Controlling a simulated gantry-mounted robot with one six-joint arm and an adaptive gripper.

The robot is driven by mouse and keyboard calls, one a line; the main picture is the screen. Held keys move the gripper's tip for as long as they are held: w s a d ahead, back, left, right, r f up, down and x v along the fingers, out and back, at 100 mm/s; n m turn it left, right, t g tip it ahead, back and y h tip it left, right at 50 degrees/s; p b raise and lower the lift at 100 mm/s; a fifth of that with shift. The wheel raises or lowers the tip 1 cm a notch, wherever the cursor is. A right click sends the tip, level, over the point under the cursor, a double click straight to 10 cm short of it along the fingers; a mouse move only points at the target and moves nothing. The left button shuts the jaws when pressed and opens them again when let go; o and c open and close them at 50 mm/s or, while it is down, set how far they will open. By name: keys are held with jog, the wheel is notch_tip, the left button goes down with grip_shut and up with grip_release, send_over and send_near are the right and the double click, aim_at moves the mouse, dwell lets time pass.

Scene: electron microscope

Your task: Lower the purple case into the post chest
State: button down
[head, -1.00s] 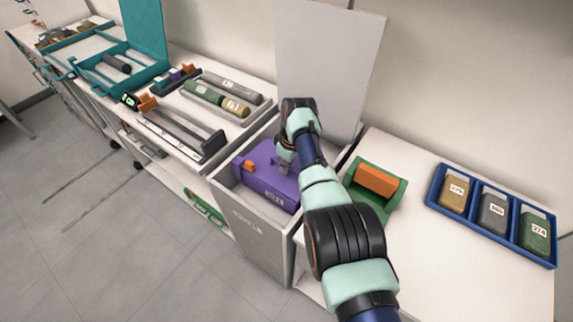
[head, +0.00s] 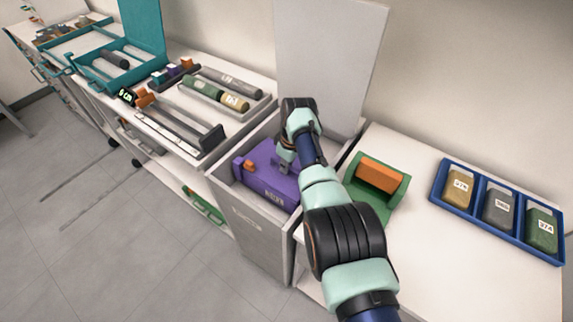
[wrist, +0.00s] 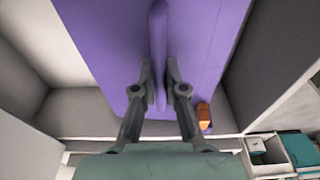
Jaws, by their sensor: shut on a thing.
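The purple case (head: 270,183) is inside the open top of the grey post chest (head: 262,234), between its walls. An orange latch (head: 249,165) shows on the case. My gripper (head: 285,165) is above the case. In the wrist view, my gripper (wrist: 159,85) is shut on the purple handle (wrist: 158,45) on top of the purple case (wrist: 205,45). The chest walls show on both sides of the case there, with a gap on the left. The case's underside is hidden, so I cannot tell whether it touches the chest floor.
The chest's raised lid (head: 330,65) stands behind my gripper. A green holder with an orange block (head: 380,175) and a blue tray (head: 468,213) with labelled blocks are on the right table. A tray of cylinders (head: 222,92) lies left.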

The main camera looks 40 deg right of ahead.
jog(key=shift+f+b, duration=1.35)
jog(key=shift+f, duration=0.05)
jog(key=c, duration=1.2)
grip_release()
notch_tip(320, 180, up, 28)
jog(key=p, duration=2.5)
jog(key=shift+p, duration=0.35)
jog(key=shift+w, duration=0.1)
